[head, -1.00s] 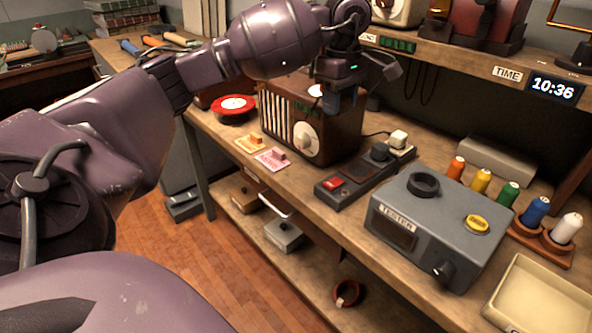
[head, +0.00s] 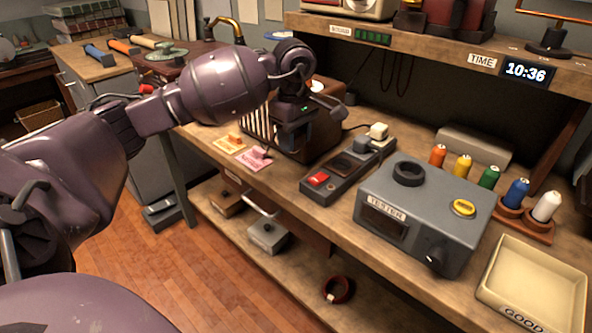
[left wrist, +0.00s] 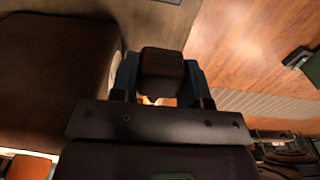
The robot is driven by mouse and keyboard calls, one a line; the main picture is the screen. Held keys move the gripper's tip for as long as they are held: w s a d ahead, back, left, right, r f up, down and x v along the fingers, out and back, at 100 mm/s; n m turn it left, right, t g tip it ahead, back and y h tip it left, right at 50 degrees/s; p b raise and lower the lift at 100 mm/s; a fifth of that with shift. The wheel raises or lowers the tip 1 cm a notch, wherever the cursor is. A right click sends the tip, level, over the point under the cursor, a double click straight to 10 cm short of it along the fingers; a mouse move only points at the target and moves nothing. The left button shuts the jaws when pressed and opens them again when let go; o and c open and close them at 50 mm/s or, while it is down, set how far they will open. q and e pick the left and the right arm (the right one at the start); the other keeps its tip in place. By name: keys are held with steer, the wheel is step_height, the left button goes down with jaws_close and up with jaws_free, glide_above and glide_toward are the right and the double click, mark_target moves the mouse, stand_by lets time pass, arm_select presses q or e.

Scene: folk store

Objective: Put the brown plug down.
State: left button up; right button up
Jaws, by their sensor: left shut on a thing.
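The brown plug (left wrist: 162,72) is a dark, rounded block between the two blue fingers of my left gripper (left wrist: 160,82) in the left wrist view. The gripper is shut on it. In the head view my left gripper (head: 293,140) points down in front of the brown radio (head: 322,132) and hides its knob and much of its front. The plug cannot be made out there, and I cannot tell how high it is above the bench. My right gripper is not in view.
A power strip (head: 345,172) with a red switch and plugs lies right of the radio. A grey tester (head: 422,212), thread spools (head: 488,177) and a cream tray (head: 530,285) stand farther right. Orange and pink cards (head: 254,158) lie left of the gripper, near the bench's front edge.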

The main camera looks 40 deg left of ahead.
mark_target(295, 182)
arm_select(q)
step_height(295, 182, down, 8)
steer(key=shift+f+b, duration=0.1)
steer(key=shift+b, duration=0.4)
steer(key=shift+f, duration=0.3)
steer(key=shift+f, duration=0.45)
steer(key=shift+f+b, duration=0.1)
steer(key=shift+b, duration=0.2)
steer(key=o, duration=1.2)
